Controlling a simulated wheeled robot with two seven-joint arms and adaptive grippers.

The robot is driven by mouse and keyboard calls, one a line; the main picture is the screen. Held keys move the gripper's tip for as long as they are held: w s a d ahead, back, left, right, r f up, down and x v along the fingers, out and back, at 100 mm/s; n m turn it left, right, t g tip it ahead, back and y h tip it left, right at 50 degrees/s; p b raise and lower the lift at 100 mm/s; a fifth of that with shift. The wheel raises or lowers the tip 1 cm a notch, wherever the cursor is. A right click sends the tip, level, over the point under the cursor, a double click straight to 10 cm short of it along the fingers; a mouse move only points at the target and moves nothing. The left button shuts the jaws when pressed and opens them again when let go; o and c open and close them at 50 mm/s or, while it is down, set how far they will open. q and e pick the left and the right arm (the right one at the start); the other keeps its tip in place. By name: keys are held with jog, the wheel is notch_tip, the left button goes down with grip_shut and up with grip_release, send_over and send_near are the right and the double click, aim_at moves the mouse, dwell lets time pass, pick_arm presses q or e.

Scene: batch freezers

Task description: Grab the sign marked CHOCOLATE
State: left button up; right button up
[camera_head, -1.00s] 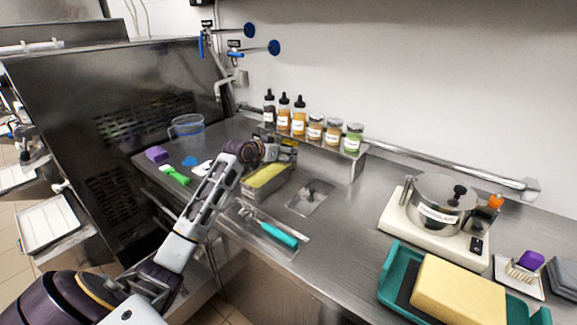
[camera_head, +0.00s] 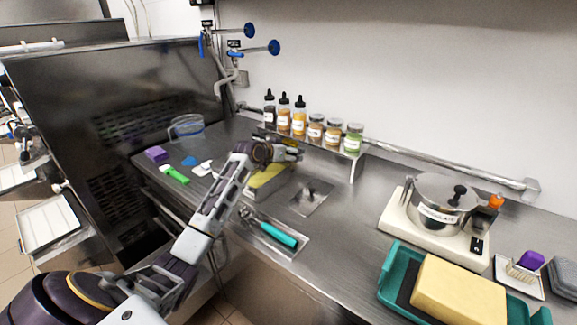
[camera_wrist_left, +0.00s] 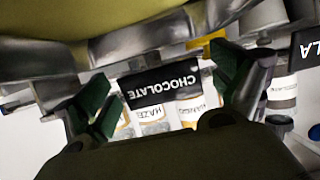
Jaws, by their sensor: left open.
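The black sign with white CHOCOLATE lettering (camera_wrist_left: 165,83) shows upside down in the left wrist view. It appears between the two green-padded fingers of my left gripper (camera_wrist_left: 168,98), with clear gaps at both sides. The fingers are open and not closed on it. In the head view my left gripper (camera_head: 297,151) is over the yellow-filled metal pan, just in front of the bottle shelf. I cannot make out the sign in the head view, where the gripper and arm cover that area. My right gripper is not in view.
A second black sign ending in "LA" (camera_wrist_left: 306,46) is at the right of the wrist view. Several bottles and jars (camera_head: 315,128) stand on the shelf. A teal-handled scoop (camera_head: 279,234) lies in front. A labelled pot (camera_head: 440,205) stands on a cream base at right.

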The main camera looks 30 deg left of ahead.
pick_arm(q)
jog(key=shift+c, duration=0.2)
jog(key=c, duration=1.4)
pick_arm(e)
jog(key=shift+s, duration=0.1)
pick_arm(q)
jog(key=shift+r, duration=0.75)
notch_tip(320, 180, up, 8)
jog(key=shift+f+p, duration=0.1)
jog(key=shift+p, duration=0.2)
jog(key=shift+r, duration=0.4)
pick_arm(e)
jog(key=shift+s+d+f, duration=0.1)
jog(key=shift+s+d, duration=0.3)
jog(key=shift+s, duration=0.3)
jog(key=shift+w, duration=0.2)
